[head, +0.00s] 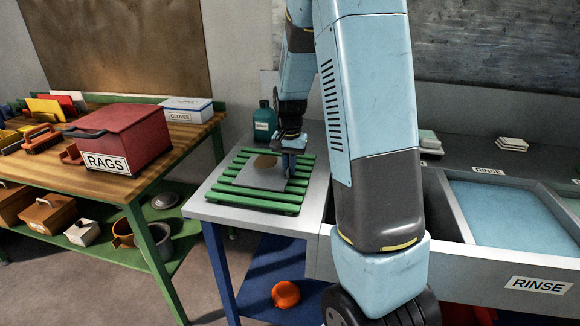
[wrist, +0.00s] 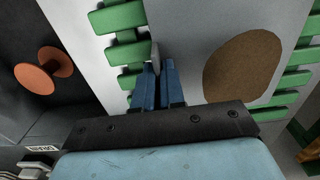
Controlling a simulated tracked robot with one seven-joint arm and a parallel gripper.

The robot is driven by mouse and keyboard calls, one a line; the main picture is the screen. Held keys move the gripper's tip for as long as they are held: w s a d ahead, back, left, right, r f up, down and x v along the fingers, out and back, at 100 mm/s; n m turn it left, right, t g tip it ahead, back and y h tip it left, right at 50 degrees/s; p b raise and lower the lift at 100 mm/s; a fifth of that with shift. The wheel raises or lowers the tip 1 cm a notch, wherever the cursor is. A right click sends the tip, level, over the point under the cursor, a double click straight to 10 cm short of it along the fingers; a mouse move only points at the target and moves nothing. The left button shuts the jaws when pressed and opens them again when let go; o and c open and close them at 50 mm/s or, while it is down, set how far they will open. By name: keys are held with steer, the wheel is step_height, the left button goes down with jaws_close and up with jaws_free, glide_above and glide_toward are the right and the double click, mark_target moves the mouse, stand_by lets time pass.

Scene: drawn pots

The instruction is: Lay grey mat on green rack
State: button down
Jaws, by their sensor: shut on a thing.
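The grey mat (head: 258,177), with a brown round patch, lies flat over the slats of the green rack (head: 250,203) in the head view. In the wrist view the mat (wrist: 205,25) covers the middle of the rack, whose green slats (wrist: 125,50) show on both sides. My gripper (head: 290,152) is at the mat's far right edge. In the wrist view my gripper's blue fingers (wrist: 160,72) are shut on a small grey part at that edge. My arm hides some of the area right of the rack.
A teal bottle (head: 265,121) stands behind the rack on the grey table. A red RAGS box (head: 118,138) is on the wooden bench to the left. The rinse basin (head: 505,210) is to the right.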

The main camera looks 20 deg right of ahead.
steer(key=c, duration=1.2)
jaws_free()
steer(key=shift+r, duration=0.1)
step_height(320, 180, up, 12)
steer(key=s+a+r+n+t, duration=0.2)
steer(key=s+r, duration=0.1)
steer(key=s, duration=0.6)
steer(key=s+a+r+n+t, duration=0.1)
steer(key=s+a+r+n, duration=0.1)
steer(key=s, duration=0.7)
steer(key=s+a+r+n+t, duration=0.2)
steer(key=s+r+n, duration=0.1)
steer(key=s, duration=0.5)
steer(key=shift+s+a+r+t, duration=0.15)
steer(key=shift+s+r, duration=0.05)
steer(key=shift+r, duration=0.15)
steer(key=shift+s+a+r+t, duration=0.1)
steer(key=shift+s+r+t, duration=0.1)
steer(key=shift+r, duration=0.15)
